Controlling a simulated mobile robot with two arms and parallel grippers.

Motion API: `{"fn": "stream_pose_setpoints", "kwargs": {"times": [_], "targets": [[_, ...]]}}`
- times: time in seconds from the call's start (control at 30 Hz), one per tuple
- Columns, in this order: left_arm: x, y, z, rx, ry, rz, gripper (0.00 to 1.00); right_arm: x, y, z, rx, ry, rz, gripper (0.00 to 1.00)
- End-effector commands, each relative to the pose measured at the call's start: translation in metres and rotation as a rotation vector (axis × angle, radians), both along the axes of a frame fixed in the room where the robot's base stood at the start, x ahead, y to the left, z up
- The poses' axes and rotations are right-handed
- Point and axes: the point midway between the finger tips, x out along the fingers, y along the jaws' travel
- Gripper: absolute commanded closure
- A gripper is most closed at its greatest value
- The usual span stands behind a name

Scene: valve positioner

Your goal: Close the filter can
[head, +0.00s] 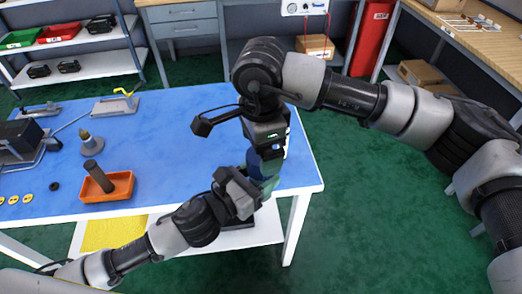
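A blue-green can-like body (265,172), which looks like the filter can, stands near the right front edge of the blue table, largely hidden by my grippers. My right gripper (268,152) points down over its top from above. My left gripper (250,186) reaches it from the lower left, close against its side. The fingers of both grippers are mostly hidden, so I cannot tell whether either one grips it. The lid cannot be made out separately.
On the blue table (190,130) an orange tray (122,188) holds a dark cylinder (98,176). A grey cone-shaped part (91,146), a black ring (54,186) and several yellow discs lie further left. The table's middle is clear. A lower shelf holds a yellow sheet (110,234).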

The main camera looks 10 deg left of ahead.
Motion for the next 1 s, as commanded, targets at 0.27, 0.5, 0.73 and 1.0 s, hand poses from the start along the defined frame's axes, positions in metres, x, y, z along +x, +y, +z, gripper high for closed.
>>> {"fn": "stream_pose_setpoints", "kwargs": {"times": [0.27, 0.5, 0.73, 1.0], "targets": [[0.0, 0.0, 0.001, -0.001, -0.002, 0.0, 1.0, 0.0, 0.0, 0.003, 0.0, -0.001, 0.043, 0.14], [0.0, 0.0, 0.001, -0.001, -0.002, 0.0, 1.0, 0.001, 0.0, 0.023, -0.001, -0.002, 0.356, 0.14], [0.0, 0.0, 0.001, -0.001, -0.002, 0.0, 1.0, 0.0, 0.0, 0.034, 0.0, 0.0, 0.554, 0.14], [0.0, 0.0, 0.001, -0.001, -0.002, -0.001, 1.0, 0.0, 0.0, 0.035, 0.001, 0.001, 0.57, 0.14]]}}
